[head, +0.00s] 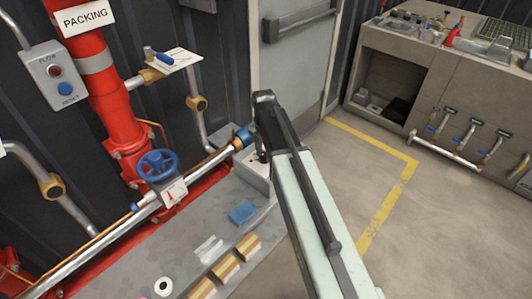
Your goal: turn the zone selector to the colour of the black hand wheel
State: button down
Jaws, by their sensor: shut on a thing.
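A small light-grey box (256,178) with a dark and red mark on its top stands at the end of the bench, by the door. It looks like the zone selector's box. My gripper (263,156) points down at its top and is shut on what appears to be the selector knob. The arm hides most of the knob, and I cannot read its setting or the colours around it. A blue hand wheel (158,165) with a white tag (174,192) sits on the pipe at left. I see no black hand wheel.
A red riser (113,110) marked PACKING and a grey button box (57,76) are at left. Wooden blocks (226,267) and a blue cloth-like item (242,213) lie on the grey bench. A workbench (440,95) stands at right; the floor between is clear.

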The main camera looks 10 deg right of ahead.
aim_at(265, 154)
jog(key=shift+w+d, duration=0.1)
jog(key=shift+w, duration=0.05)
jog(key=c, duration=0.9)
grip_release()
notch_tip(265, 154, up, 8)
jog(key=p, duration=0.8)
jog(key=shift+f, duration=0.15)
